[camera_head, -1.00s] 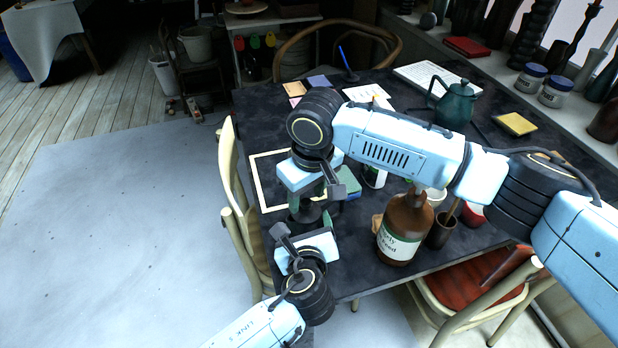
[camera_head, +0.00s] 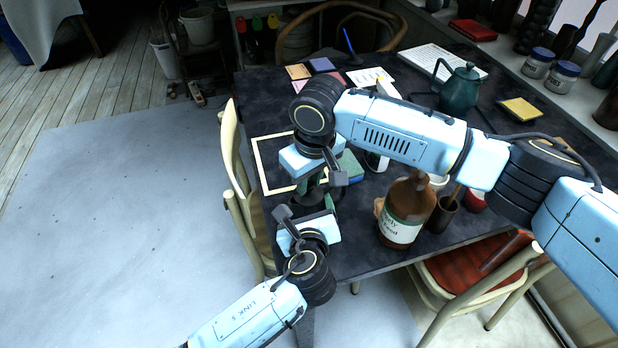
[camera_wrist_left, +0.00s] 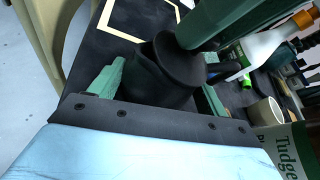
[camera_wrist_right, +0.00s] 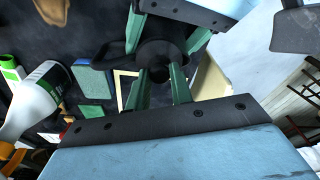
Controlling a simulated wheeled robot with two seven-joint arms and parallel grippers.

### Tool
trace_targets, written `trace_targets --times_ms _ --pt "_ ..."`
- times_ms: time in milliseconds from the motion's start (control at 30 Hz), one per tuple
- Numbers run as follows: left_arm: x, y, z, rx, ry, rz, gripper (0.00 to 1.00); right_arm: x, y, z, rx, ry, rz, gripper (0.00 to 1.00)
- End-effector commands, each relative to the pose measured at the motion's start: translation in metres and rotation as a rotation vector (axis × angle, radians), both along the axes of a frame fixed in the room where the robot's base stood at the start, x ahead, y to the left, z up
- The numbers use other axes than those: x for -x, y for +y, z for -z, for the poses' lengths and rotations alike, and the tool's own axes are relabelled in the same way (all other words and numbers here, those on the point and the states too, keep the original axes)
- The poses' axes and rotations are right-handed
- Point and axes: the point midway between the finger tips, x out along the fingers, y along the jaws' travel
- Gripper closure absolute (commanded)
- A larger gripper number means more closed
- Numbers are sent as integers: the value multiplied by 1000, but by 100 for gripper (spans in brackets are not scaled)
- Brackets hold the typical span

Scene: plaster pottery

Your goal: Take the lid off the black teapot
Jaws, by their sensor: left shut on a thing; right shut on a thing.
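The black teapot (camera_head: 301,198) is at the table's left front edge, largely hidden by my grippers in the head view. In the left wrist view its dark body (camera_wrist_left: 150,82) sits between the green fingers of my left gripper (camera_head: 308,212), which is shut on it. The round black lid (camera_wrist_left: 183,62) is at the top of the pot and looks tilted; I cannot tell whether it is clear of the rim. My right gripper (camera_head: 314,184) comes from above, shut on the lid. The lid also shows between its fingers in the right wrist view (camera_wrist_right: 160,62).
A brown bottle (camera_head: 408,208) and a dark cup with a brush (camera_head: 441,214) stand right of the grippers. A green block (camera_head: 350,166) lies close behind. A pale square outline (camera_head: 262,165) marks the table. A green teapot (camera_head: 459,88) stands farther back. A chair (camera_head: 233,150) adjoins the left edge.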

Motion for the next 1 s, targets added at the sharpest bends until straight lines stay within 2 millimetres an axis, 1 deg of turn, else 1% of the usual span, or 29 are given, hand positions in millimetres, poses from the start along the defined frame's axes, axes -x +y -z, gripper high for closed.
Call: trace_targets --times_ms 367,1000 --pt "0 0 -1 1 -2 0 65 0 0 -2 -1 -1 0 100" --pt "0 0 -1 1 -2 0 65 0 0 -22 1 -1 0 100"
